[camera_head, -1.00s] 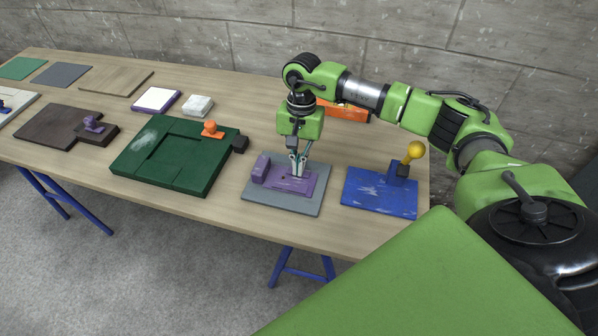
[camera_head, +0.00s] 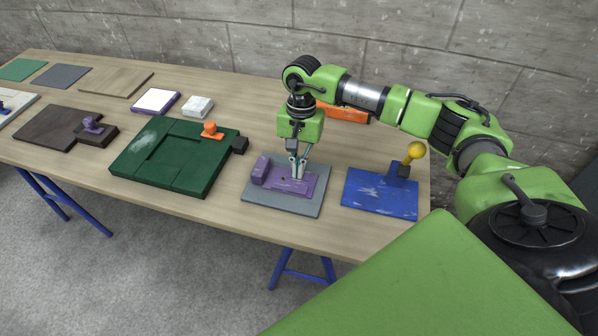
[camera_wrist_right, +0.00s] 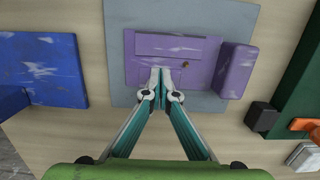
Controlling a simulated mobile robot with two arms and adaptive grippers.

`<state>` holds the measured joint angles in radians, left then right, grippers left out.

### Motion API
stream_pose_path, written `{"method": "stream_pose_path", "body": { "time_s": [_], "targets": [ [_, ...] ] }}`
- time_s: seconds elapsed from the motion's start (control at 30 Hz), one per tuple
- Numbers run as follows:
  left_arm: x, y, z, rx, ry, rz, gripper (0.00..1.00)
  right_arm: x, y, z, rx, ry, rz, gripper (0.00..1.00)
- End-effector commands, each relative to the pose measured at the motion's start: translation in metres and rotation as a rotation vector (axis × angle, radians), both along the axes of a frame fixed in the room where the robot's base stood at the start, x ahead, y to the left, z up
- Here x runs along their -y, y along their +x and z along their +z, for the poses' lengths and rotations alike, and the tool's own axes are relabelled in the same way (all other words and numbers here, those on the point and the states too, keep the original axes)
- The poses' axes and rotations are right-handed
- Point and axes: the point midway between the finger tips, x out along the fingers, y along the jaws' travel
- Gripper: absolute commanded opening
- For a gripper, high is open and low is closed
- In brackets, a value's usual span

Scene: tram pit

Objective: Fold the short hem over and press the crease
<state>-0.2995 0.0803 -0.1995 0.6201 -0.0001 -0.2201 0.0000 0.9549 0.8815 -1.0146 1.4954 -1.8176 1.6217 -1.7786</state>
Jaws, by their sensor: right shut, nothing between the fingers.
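A flat purple piece (camera_head: 284,184), which looks like the cloth, lies on a grey mat (camera_head: 252,203) near the table's front edge. In the wrist view the purple piece (camera_wrist_right: 143,65) shows a raised strip (camera_wrist_right: 178,46) along its upper side, with pale streaks, and a small dark spot. A thick purple block (camera_wrist_right: 236,70) stands at one end of it. My right gripper (camera_head: 298,172) points down, its fingertips together and empty, at the purple piece. In the wrist view the fingertips (camera_wrist_right: 161,75) are over its middle, beside the strip; contact is hard to tell. My left gripper is not in view.
A blue board (camera_head: 378,195) with a yellow-knobbed handle lies to the right. A dark green tray (camera_head: 190,178) with an orange handle lies to the left. An orange object (camera_head: 343,113) lies behind my arm. Bare tabletop separates these.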

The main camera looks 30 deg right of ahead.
Motion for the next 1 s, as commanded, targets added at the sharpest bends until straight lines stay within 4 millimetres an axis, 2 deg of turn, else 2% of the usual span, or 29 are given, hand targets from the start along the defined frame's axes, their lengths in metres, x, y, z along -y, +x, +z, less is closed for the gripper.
{"method": "stream_pose_path", "body": {
  "time_s": [0.23, 0.37, 1.0],
  "targets": [
    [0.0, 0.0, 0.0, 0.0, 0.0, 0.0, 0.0, 0.0, -0.001, -0.002, -0.004, -0.001, 0.001, 0.0],
    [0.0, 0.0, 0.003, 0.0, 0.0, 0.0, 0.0, 0.0, -0.001, 0.004, -0.004, -0.001, 0.001, 0.0],
    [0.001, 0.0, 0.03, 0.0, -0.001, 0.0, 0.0, 0.007, 0.005, 0.067, -0.002, 0.001, 0.0, 0.0]
  ]
}}
